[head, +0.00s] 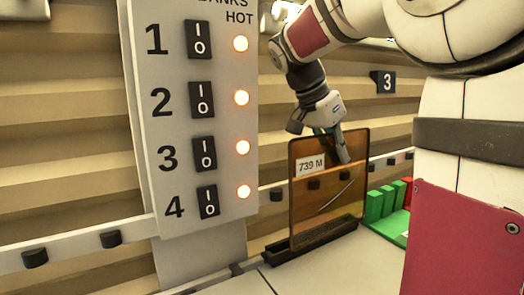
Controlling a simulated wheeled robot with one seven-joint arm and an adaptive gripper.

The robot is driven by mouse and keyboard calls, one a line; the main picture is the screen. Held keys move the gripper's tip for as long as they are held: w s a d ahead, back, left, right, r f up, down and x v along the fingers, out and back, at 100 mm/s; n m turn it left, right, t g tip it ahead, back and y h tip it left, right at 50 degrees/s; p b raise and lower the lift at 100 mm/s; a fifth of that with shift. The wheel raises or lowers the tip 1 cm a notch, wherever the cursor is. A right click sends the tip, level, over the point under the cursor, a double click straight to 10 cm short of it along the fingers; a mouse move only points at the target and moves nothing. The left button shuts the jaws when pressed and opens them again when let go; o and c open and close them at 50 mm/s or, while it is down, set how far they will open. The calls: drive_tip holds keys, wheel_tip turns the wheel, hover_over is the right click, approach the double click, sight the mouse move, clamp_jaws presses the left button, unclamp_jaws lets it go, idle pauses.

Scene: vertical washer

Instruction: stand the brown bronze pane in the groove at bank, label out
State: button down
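The brown bronze pane (320,215) is see-through and stands upright right of the switch panel. Its white label (311,166), reading "739 M", faces my camera at the pane's upper left. The pane's lower edge meets a long dark grooved holder (290,250); I cannot tell whether it is fully seated. My gripper (338,150) comes down from above at the pane's top edge, its fingers overlapping the upper part in the picture. Whether the fingers are closed on the pane or just beside it is unclear.
A grey panel (152,120) numbered 1 to 4 has black switches and several lit orange lamps (241,97). Green blocks (374,207) and a red one stand right of the pane. A black "3" sign (383,82) is behind. A rail with dark knobs (110,239) runs along the back.

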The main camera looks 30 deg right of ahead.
drive_tip(key=shift+w+f+b, duration=0.25)
drive_tip(key=shift+w+f, duration=0.05)
drive_tip(key=shift+w, duration=0.4)
drive_tip(key=shift+w+f+b, duration=0.25)
drive_tip(key=shift+w, duration=0.4)
drive_tip(key=shift+w+d+f+b, duration=0.1)
drive_tip(key=shift+w+b, duration=0.2)
drive_tip(key=shift+w, duration=0.3)
drive_tip(key=shift+w+d+f+b, duration=0.1)
drive_tip(key=shift+w+b, duration=0.15)
drive_tip(key=shift+w, duration=0.3)
drive_tip(key=shift+s+a, duration=0.1)
drive_tip(key=shift+a, duration=0.05)
drive_tip(key=shift+s+f+b, duration=0.15)
drive_tip(key=shift+f+b, duration=0.95)
drive_tip(key=shift+f, duration=0.45)
idle(1.6)
drive_tip(key=shift+w, duration=0.3)
idle(0.8)
drive_tip(key=c, duration=1.7)
unclamp_jaws()
drive_tip(key=shift+f, duration=0.1)
